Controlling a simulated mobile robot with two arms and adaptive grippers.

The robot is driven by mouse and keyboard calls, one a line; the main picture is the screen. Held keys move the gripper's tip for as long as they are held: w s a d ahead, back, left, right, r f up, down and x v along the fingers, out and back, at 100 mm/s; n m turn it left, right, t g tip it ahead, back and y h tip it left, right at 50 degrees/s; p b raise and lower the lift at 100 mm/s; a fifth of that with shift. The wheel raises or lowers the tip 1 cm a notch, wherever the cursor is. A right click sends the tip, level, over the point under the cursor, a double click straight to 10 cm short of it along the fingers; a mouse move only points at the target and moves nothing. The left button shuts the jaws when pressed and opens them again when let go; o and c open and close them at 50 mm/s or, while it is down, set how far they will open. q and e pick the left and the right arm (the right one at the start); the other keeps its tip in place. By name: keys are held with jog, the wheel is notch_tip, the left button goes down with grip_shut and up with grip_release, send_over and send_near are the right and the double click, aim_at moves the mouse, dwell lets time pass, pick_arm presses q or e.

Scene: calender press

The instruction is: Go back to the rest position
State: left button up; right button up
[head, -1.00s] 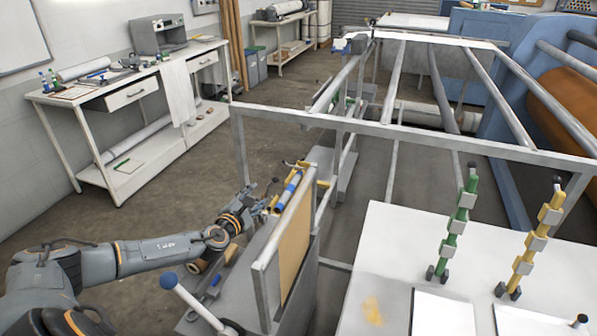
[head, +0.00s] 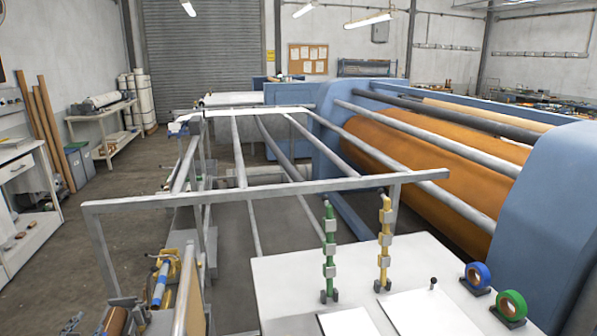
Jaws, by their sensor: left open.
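My left gripper (head: 70,325) shows only as a small grey part at the bottom left edge of the head view. It is open, with nothing seen in it. It is to the left of the press's end stand, apart from the blue and yellow roller piece (head: 160,283). Most of my left arm is cut off by the frame. My right gripper is out of the picture.
A metal frame of rails (head: 250,192) spans the middle. A white table (head: 285,290) holds green (head: 329,255) and yellow (head: 385,240) clamp columns and tape rolls. The blue press (head: 550,200) with its orange roller (head: 430,180) fills the right. Floor at left is open.

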pick_arm(q)
jog(key=s+d+f+n+g, duration=0.3)
jog(key=s+d+f+n, duration=0.3)
jog(key=d+n, duration=0.4)
jog(key=s+d+f+n+g, duration=0.2)
jog(key=s+d+f+n, duration=0.2)
jog(key=s+d+n, duration=0.65)
jog(key=s+d+n+g+h, duration=0.2)
jog(key=s+d+n+g, duration=0.25)
jog(key=s+n, duration=0.45)
jog(key=s+d+n+g+h, duration=0.25)
jog(key=s+d+n, duration=0.35)
jog(key=n, duration=0.6)
jog(key=s+a+f+g+b, duration=0.1)
jog(key=s+f+g+b, duration=0.15)
jog(key=f, duration=2.75)
jog(key=s+a+f+b, duration=0.1)
jog(key=s+a+f, duration=0.2)
jog(key=s+f, duration=1.2)
jog(key=shift+s+f+m, duration=0.4)
jog(key=shift+s+m, duration=0.05)
jog(key=shift+s, duration=0.5)
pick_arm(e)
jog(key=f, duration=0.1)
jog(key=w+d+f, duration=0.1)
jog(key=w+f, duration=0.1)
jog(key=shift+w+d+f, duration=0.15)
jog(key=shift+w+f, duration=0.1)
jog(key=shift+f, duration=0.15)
